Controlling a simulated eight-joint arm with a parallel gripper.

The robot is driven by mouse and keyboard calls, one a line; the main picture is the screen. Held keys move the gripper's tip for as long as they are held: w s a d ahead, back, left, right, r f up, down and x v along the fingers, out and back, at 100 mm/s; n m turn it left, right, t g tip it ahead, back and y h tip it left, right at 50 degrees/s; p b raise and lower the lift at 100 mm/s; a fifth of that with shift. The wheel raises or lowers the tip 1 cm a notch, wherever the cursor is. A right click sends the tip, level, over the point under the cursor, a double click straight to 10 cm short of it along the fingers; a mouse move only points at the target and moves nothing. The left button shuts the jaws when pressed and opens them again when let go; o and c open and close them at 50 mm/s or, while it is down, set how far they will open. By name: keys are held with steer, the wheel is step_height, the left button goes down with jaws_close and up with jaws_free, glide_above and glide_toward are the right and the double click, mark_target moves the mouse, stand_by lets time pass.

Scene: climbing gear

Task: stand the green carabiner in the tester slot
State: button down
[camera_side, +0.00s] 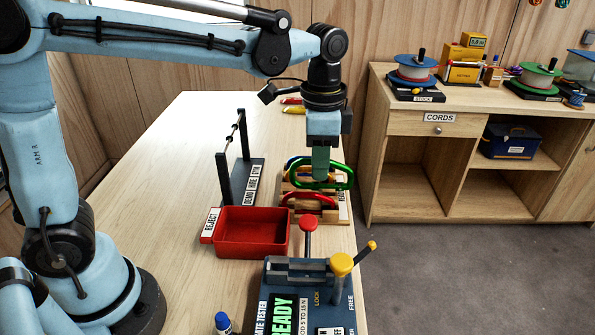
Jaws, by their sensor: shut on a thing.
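My gripper (320,176) points down over the wooden rack (286,214) and is shut on the green carabiner (346,172). The carabiner lies across my fingers, its long side running left to right; my fingers hide part of its middle. It is close above the rack, and I cannot tell whether it still touches it. The blue tester (270,295) stands at the table's front edge, nearer the camera, with its grey slot block (298,268) along the back. No carabiner shows in the slot.
A red carabiner (308,196) stays in the rack. The tester has a red-topped post (309,225) and a yellow knob with lever (342,264) rising beside the slot. A red reject tray (252,251) and a black demo stand (240,182) stand to the left. Table at far left is clear.

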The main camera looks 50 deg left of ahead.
steer(key=s+d+f, duration=0.2)
steer(key=s+d, duration=0.6)
steer(key=s, duration=0.3)
steer(key=shift+f, duration=0.4)
steer(key=shift+f, duration=0.15)
steer(key=shift+f, duration=0.55)
steer(key=shift+f, duration=0.1)
steer(key=shift+f, duration=1.1)
